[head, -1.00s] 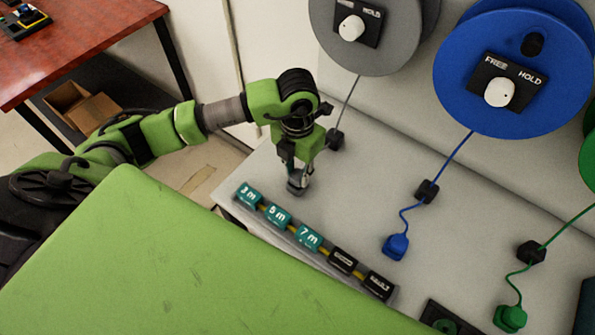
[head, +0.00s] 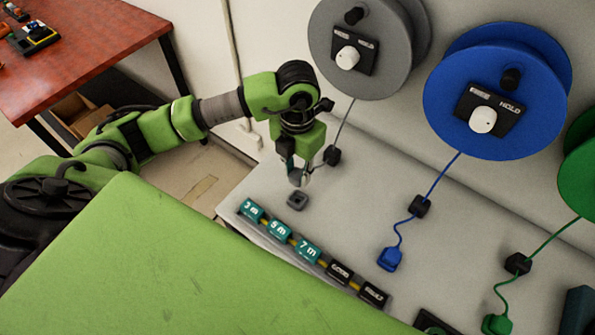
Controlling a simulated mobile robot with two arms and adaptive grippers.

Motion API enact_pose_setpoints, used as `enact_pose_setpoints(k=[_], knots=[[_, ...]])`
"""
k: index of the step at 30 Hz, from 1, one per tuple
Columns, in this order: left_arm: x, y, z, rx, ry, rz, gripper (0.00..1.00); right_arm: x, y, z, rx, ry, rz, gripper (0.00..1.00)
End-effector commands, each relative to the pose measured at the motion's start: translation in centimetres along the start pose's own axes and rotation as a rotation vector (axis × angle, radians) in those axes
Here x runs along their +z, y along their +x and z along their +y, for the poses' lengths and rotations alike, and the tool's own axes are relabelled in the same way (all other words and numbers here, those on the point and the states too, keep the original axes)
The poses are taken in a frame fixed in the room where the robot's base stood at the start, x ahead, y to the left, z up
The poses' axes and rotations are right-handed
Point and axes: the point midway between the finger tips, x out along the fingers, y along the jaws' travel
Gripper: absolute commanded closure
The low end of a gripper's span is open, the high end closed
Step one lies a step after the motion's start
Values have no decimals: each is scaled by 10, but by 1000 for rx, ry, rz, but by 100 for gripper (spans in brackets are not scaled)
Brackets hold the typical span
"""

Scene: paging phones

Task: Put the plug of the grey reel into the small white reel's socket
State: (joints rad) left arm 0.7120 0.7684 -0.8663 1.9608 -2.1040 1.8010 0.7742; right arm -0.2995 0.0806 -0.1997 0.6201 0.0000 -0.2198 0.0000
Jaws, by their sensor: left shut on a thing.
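The grey reel (head: 392,75) hangs on the wall at the top, with a white knob on its FREE/HOLD plate. Its grey cord (head: 343,122) runs down through a black stopper (head: 332,155) to my left gripper (head: 299,178). The left gripper is shut on the light grey plug (head: 298,177), mostly hidden by the fingers. It holds the plug just above a small grey holder (head: 297,200) with a dark opening, apart from it. The small white reel and its socket are not in view. My right gripper is not in view.
The blue reel (head: 495,60) and green reel (head: 580,185) hang to the right; their plugs (head: 389,259) (head: 497,324) rest on the bench. A strip of labelled blocks (head: 307,250) lies along the bench's front edge. A red-brown table (head: 100,45) stands at the left.

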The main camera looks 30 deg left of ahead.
Motion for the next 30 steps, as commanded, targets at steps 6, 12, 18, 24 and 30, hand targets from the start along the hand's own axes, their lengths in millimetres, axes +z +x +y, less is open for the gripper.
enact_pose_setpoints(k=[6, 12, 18, 24, 30], knots=[[0, -21, 0, -1, 0, -2, 91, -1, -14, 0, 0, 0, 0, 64], [0, -37, 0, -1, -1, -2, 91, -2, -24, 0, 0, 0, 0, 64], [0, -53, 0, 0, -1, -1, 91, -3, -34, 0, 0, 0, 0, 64], [0, -69, 0, 0, -1, -2, 91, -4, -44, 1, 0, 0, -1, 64], [0, -85, 0, 0, 0, -2, 91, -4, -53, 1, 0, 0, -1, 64]])
